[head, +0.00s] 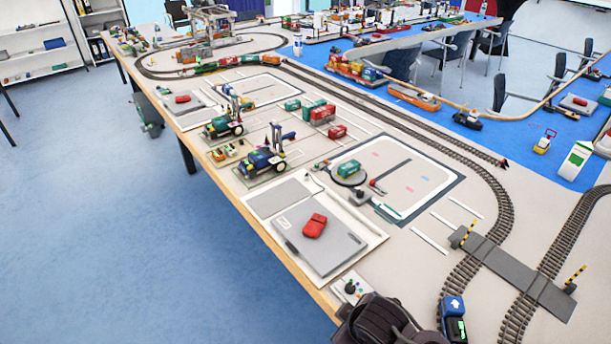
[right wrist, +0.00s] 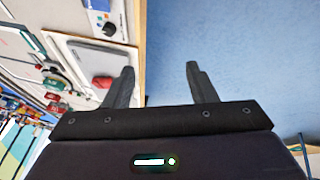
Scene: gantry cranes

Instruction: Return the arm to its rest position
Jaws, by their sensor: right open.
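My right gripper (right wrist: 160,72) is open and empty in the right wrist view. Its two dark fingers stand wide apart, over the table's edge and the blue floor. A dark part of my arm shows at the bottom of the head view, beside the table's near edge; its fingers cannot be made out there. A red block (head: 314,226) lies on a grey plate (head: 338,253) near that edge. The red block also shows in the right wrist view (right wrist: 102,82), left of the fingers. My left gripper is in neither view.
A small control box (head: 350,287) stands at the table's near corner. A blue and black locomotive (head: 453,318) is on the track at the bottom. The blue floor (head: 130,240) is clear.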

